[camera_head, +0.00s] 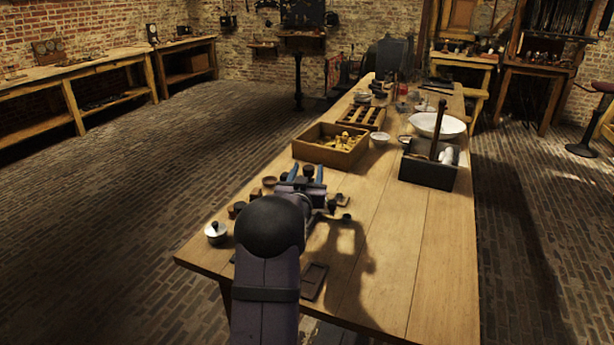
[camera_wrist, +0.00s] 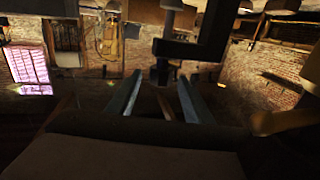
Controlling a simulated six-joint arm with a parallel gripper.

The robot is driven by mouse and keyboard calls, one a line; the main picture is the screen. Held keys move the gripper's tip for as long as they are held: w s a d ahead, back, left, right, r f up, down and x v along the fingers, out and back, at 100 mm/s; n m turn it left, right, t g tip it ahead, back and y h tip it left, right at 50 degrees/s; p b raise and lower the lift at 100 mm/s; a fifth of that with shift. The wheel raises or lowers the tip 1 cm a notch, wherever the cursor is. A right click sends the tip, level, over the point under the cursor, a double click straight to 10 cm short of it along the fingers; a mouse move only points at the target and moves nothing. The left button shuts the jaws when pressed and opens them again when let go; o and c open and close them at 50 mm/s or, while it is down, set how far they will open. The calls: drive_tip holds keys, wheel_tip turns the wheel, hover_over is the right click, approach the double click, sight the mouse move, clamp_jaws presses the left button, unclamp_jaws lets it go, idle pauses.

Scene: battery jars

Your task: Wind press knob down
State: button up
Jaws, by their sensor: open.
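My gripper (camera_head: 306,174) is over the near part of the wooden table, with its two blue fingers apart and pointing away. A dark round knob (camera_head: 308,170) shows between the fingertips; it looks like the press knob. My arm hides most of what is below it. In the wrist view the fingers of my gripper (camera_wrist: 158,88) are spread, and a dark post-like piece (camera_wrist: 162,72) stands between and beyond their tips. A dark angled frame (camera_wrist: 200,48) crosses close above it. I cannot tell whether the fingers touch the knob.
A lidded white jar (camera_head: 216,232) and small brown pots (camera_head: 269,182) stand left of my arm. A wooden crate (camera_head: 302,154) with yellow pieces, a dark box (camera_head: 428,174) and a white bowl (camera_head: 437,125) lie farther back. The table's right front (camera_head: 420,270) is clear.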

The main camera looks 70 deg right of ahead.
drive_tip(key=shift+s+a, duration=0.15)
drive_tip(key=shift+a, duration=0.45)
drive_tip(key=shift+s+d+r+n+t+p, duration=0.25)
drive_tip(key=shift+d+r+n+t+p, duration=0.2)
drive_tip(key=shift+t, duration=0.25)
drive_tip(key=shift+s+d+n+t+y, duration=0.15)
drive_tip(key=shift+n+t+y, duration=0.25)
drive_tip(key=shift+n+t, duration=0.4)
drive_tip(key=shift+s+f+n+t+y+p, duration=0.2)
drive_tip(key=shift+n+t+y+p, duration=0.25)
drive_tip(key=shift+t, duration=0.45)
drive_tip(key=shift+s+a+f+n+t+y, duration=0.1)
drive_tip(key=shift+a+f+n+t+y, duration=0.4)
drive_tip(key=shift+t+y, duration=0.2)
drive_tip(key=shift+d, duration=0.1)
drive_tip(key=p+x, duration=0.1)
drive_tip(key=x, duration=0.6)
drive_tip(key=shift+p, duration=0.4)
